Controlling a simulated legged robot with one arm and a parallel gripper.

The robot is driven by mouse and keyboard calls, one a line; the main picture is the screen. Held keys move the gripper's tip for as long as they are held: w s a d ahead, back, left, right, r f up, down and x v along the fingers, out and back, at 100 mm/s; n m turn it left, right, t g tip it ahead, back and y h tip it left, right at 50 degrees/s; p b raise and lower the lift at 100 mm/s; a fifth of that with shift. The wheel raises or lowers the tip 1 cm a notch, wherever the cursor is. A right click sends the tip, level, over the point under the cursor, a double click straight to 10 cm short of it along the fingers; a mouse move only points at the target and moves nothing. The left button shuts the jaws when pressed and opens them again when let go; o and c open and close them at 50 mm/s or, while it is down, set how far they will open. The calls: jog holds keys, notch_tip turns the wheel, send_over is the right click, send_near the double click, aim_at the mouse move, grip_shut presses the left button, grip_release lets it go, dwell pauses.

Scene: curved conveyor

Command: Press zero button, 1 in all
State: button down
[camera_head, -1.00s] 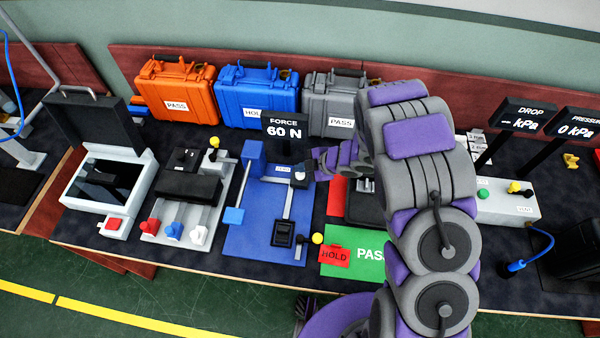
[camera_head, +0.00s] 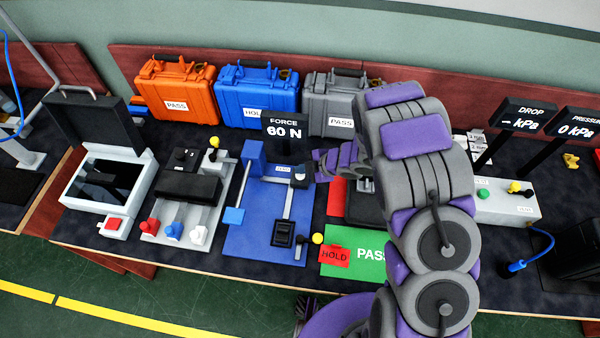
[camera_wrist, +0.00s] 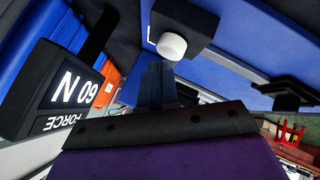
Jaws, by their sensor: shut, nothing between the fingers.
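The zero button is a small white round cap on a black block. In the head view the button (camera_head: 300,175) shows at the upper right of the blue fixture board (camera_head: 262,238), next to a small white label (camera_head: 283,169). My gripper (camera_head: 306,168) is shut and empty beside it, its tips small and dark there. The force display (camera_head: 283,130) reads 60 N.
Orange (camera_head: 176,88), blue (camera_head: 256,92) and grey (camera_head: 330,98) cases line the back.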

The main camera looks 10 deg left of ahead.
aim_at(303, 175)
jog(key=shift+f, duration=0.55)
dwell(0.5)
jog(key=shift+r, duration=0.1)
jog(key=shift+r+p, duration=0.75)
jog(key=shift+r, duration=0.15)
jog(key=shift+r+p, duration=2.1)
jog(key=shift+r, duration=0.4)
